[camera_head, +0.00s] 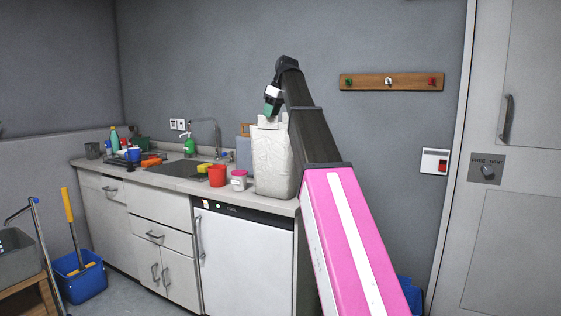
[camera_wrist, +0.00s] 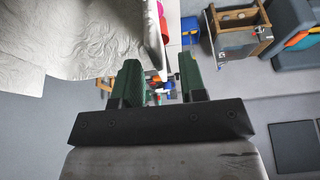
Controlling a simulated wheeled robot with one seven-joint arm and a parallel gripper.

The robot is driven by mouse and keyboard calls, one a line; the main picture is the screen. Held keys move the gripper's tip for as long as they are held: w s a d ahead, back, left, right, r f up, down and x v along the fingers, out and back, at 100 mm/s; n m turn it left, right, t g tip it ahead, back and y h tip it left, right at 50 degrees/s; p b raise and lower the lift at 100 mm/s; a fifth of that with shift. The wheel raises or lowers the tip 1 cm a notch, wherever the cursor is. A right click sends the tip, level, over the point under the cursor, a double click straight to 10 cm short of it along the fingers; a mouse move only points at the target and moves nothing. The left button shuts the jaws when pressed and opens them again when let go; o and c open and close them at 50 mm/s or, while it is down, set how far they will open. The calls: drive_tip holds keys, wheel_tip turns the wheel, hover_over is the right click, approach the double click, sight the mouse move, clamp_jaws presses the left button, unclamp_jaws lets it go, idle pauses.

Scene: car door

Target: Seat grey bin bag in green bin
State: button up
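A tall, pale grey crinkled bag (camera_head: 272,165) stands upright on the right end of the counter. It looks like the bin bag, though I cannot be sure. In the wrist view the bag (camera_wrist: 75,40) fills the upper left, beside my fingers. My gripper (camera_head: 272,103) is just above the bag's top in the head view. I cannot make out a green bin in either view.
The counter (camera_head: 163,178) holds a sink, a red cup (camera_head: 217,176), a white tub with a pink lid (camera_head: 239,180), a green soap bottle (camera_head: 190,145) and several small items. A wooden hook rail (camera_head: 391,82) is on the wall. A blue bucket (camera_head: 80,278) stands on the floor at left.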

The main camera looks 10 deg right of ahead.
sight(268, 126)
drive_tip(key=x, duration=0.4)
drive_tip(key=shift+w, duration=0.15)
clamp_jaws()
drive_tip(key=shift+r, duration=0.1)
